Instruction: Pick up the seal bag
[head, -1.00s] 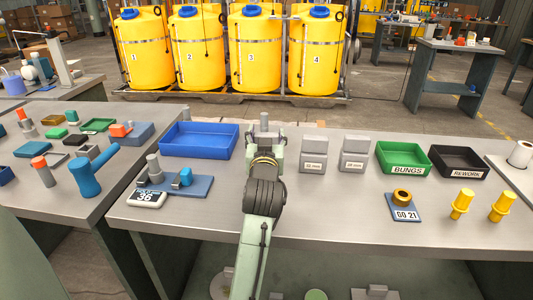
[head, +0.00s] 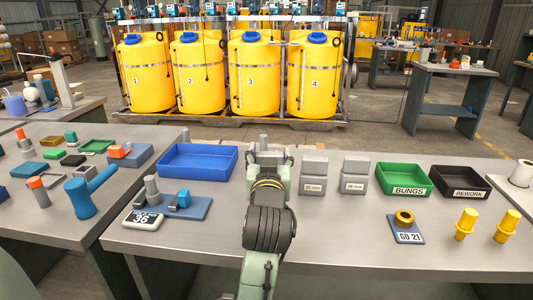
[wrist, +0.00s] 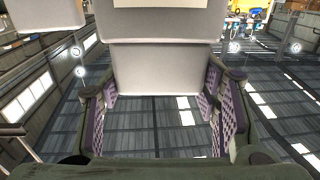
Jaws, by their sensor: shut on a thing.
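My gripper (head: 267,157) is over the middle of the bench in the head view, between the blue tray and the grey blocks. In the wrist view my gripper (wrist: 168,105) has its purple-lined fingers on both sides of a plain pale grey bag-like body (wrist: 155,68), and it is shut on it. A white patch like a label shows at that body's top edge in the wrist view. I take it to be the seal bag. In the head view my gripper and arm mostly hide it, so I cannot tell whether it touches the bench.
Two labelled grey blocks (head: 313,178) stand just right of my gripper. A blue tray (head: 198,174) is to the left. A green BUNGS bin (head: 403,190) and a black REWORK bin (head: 459,193) stand farther right.

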